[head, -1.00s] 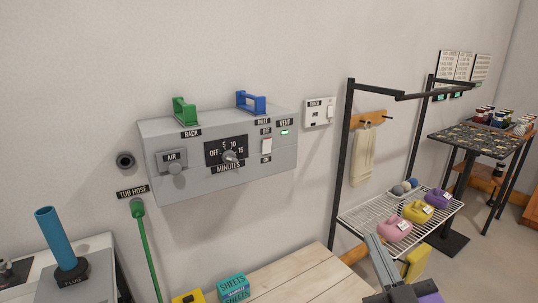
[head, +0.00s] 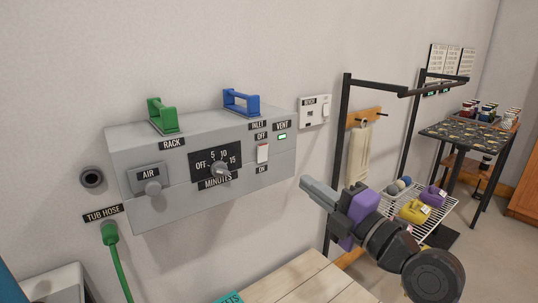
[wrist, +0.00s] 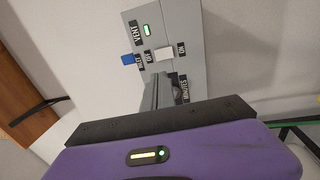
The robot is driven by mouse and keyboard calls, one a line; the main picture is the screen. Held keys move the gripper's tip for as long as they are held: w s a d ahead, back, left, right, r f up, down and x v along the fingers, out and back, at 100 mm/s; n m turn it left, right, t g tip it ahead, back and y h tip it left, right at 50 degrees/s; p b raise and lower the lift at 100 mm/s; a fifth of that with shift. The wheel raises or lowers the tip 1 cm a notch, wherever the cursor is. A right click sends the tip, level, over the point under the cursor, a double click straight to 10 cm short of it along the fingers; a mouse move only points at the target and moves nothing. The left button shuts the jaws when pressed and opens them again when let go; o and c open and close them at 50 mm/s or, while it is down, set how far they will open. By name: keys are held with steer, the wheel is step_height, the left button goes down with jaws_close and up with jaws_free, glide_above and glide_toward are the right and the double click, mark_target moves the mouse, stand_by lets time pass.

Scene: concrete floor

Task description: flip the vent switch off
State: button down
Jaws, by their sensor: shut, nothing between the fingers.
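The vent switch is a white rocker (head: 263,153) on the front of a grey wall box (head: 190,195), right of the minutes dial. The green lamp (head: 282,137) under the VENT label is lit. My gripper (head: 305,183) is shut and empty, right of and below the switch, apart from it. In the wrist view, the shut fingers (wrist: 155,95) point toward the box, near the white rocker (wrist: 164,53), which is fully visible there.
The minutes dial (head: 220,170) and air knob (head: 153,187) stick out from the same box. Green (head: 162,115) and blue (head: 241,102) handles stand on top. A white wall unit (head: 314,111) and a black rack frame (head: 343,130) are to the right. A wooden bench top (head: 300,285) is below.

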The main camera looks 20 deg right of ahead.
mark_target(262, 149)
steer(key=shift+w, duration=0.1)
stand_by(0.3)
steer(key=p+x, duration=0.3)
steer(key=x, duration=1)
steer(key=shift+w+a+r, duration=0.1)
steer(key=shift+w, duration=0.25)
steer(key=shift+w+a+r+g+p, duration=0.1)
steer(key=shift+w+r+g+p, duration=0.2)
steer(key=shift+r+p, duration=0.35)
steer(key=shift+f, duration=0.3)
steer(key=shift+s, duration=0.1)
